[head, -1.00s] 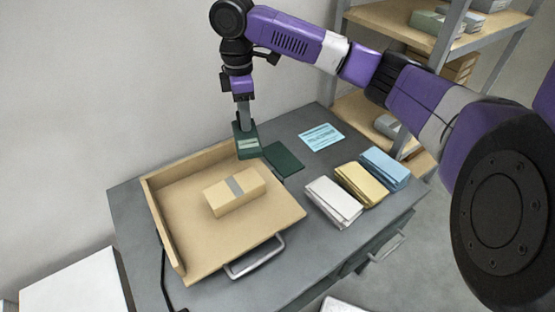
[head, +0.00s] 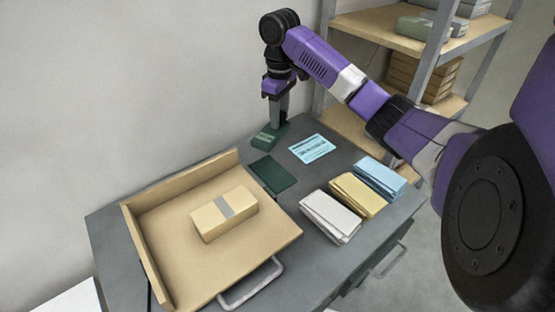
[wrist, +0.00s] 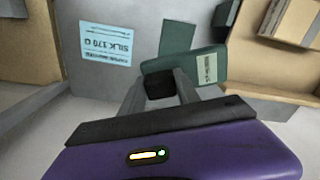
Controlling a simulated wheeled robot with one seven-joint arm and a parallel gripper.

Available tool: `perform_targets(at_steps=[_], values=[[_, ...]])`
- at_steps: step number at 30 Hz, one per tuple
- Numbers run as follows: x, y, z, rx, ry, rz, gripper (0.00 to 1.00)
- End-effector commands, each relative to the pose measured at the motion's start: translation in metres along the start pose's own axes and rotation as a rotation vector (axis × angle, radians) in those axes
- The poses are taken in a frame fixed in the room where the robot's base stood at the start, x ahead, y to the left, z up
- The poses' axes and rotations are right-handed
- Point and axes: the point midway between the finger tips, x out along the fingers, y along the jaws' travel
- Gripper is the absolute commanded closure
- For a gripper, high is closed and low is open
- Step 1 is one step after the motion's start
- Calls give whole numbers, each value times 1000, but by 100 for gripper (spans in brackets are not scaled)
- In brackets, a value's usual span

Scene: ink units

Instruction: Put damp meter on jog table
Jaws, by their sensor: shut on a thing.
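The damp meter is a dark green block with a pale label (head: 266,139). My gripper (head: 277,124) is shut on it at the back of the grey desk, beyond the jog table's far corner. I cannot tell whether the meter touches the desk. In the wrist view the meter (wrist: 212,64) sits between my fingertips (wrist: 165,84), its labelled end sticking out to the right. The jog table (head: 170,272) is a tan wooden board with raised walls on its left and back sides. A tan wrapped package with a grey band (head: 225,213) lies on it.
A flat dark green pad (head: 273,174) lies beside the jog table's right corner. A light blue card (head: 312,149) lies further right. White (head: 330,215), yellow (head: 357,195) and blue (head: 380,178) paper stacks line the desk's right side. Shelves (head: 400,35) stand behind.

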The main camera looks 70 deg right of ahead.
Motion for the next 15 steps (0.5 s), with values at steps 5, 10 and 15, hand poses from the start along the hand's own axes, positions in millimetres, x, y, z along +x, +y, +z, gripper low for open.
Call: perform_targets(at_steps=[5, 10, 15], values=[[48, -2, 0, 0, -1, -4, 100], [82, 0, 1, 0, -3, 0, 100], [103, 0, 0, -1, -1, 1, 100]])
